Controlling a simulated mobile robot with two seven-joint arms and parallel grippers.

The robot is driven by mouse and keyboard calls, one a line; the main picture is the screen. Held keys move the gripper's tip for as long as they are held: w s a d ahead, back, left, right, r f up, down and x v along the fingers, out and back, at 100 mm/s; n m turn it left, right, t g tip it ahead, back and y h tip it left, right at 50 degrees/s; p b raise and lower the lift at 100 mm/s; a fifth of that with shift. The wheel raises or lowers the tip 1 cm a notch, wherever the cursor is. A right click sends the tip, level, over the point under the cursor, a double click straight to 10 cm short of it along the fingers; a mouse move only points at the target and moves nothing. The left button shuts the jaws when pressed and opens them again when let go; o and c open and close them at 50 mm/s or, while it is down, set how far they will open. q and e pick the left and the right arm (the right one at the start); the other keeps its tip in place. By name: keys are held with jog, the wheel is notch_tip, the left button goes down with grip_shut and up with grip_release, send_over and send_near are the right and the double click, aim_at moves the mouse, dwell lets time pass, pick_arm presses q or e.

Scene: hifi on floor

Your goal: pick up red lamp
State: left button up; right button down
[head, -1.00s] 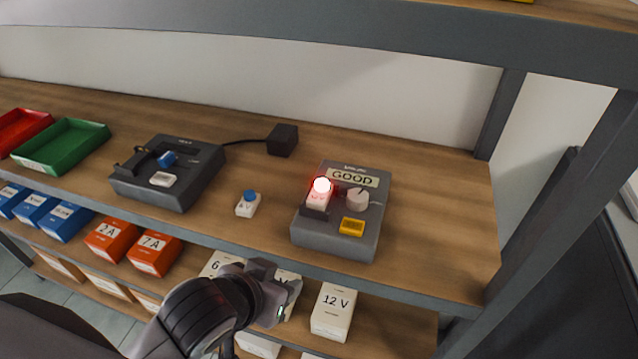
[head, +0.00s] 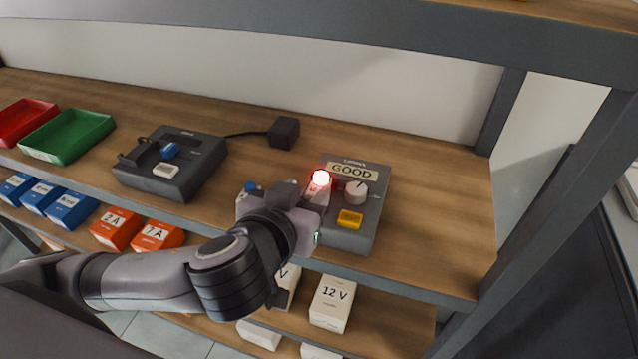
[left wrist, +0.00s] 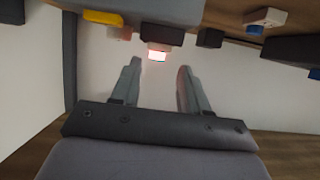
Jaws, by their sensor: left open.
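The red lamp (head: 320,178) glows in its white holder on the grey tester marked GOOD (head: 368,232). In the left wrist view the lit lamp (left wrist: 157,55) shows just beyond the fingertips, between the two fingers. My left gripper (head: 306,196) is open and empty, directly in front of the lamp; its fingers are partly hidden in the head view. The wrist view also shows my left gripper (left wrist: 159,66) with its fingers apart. My right gripper is not in view.
The tester carries a yellow button (head: 349,218) and a white knob (head: 356,192). A small blue-topped lamp (head: 250,187) is partly hidden behind my gripper. A grey device (head: 190,185) and green tray (head: 85,135) stand left. The shelf right of the tester is clear.

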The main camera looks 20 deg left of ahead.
aim_at(318, 183)
pick_arm(q)
jog(key=shift+p+x, duration=0.45)
jog(key=shift+x, duration=2.3)
jog(key=shift+s+d+f, duration=0.1)
jog(key=shift+d, duration=0.1)
jog(key=c, duration=0.7)
